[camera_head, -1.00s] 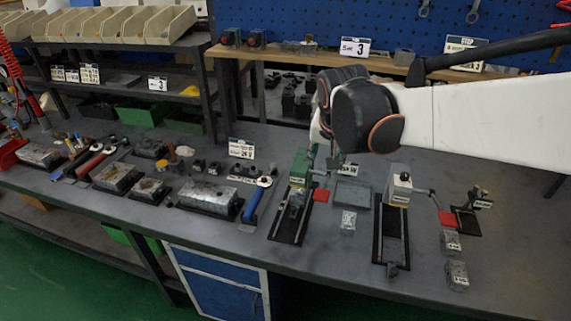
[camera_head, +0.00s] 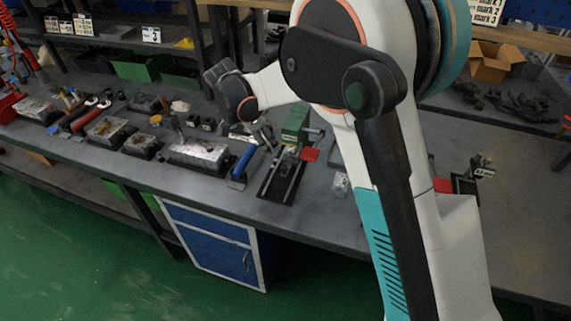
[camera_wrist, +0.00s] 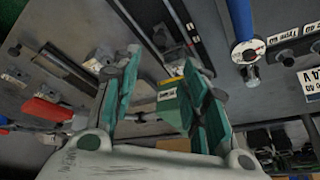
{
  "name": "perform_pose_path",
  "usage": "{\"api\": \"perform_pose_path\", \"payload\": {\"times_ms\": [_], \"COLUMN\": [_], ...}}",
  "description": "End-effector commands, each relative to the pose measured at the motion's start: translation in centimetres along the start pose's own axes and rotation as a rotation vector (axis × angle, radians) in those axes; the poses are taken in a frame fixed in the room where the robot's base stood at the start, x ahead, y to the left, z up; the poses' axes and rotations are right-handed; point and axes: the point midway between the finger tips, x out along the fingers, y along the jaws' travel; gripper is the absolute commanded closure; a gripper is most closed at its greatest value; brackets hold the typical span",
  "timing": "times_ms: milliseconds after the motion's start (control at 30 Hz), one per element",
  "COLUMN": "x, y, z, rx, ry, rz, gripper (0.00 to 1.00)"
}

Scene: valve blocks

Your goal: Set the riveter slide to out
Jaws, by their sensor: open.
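A green-topped bench unit (camera_head: 295,124) stands at the back of a black two-rail slide base (camera_head: 268,188). A small grey carriage appears to sit on the rails, but its exact position is hard to tell. I cannot read which unit is the riveter. My gripper (camera_head: 262,132) is just left of the green unit, pointing down at the bench. In the wrist view my gripper (camera_wrist: 162,60) is open, with the green body (camera_wrist: 174,106) seen between its fingers, close to the right one. The rails (camera_wrist: 178,28) run beyond the fingertips. I cannot tell any contact.
A blue-handled tool (camera_head: 243,162) and metal blocks (camera_head: 200,154) lie to the left. My arm hides the white-topped unit. A small clear block (camera_head: 340,184) lies right of the rails.

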Motion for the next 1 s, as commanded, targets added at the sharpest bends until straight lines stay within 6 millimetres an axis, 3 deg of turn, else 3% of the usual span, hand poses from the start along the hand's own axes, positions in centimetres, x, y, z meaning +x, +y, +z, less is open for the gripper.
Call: {"api": "perform_pose_path", "payload": {"times_ms": [267,700,1000], "x": [2.7,11.1,13.8], "y": [-0.1,0.0,0.0], "z": [0.3,0.3,0.2], "rx": [0.014,0.013,0.012], "ry": [0.005,0.005,0.005], "rz": [0.006,0.005,0.005], "gripper": [0.59,0.59,0.59]}}
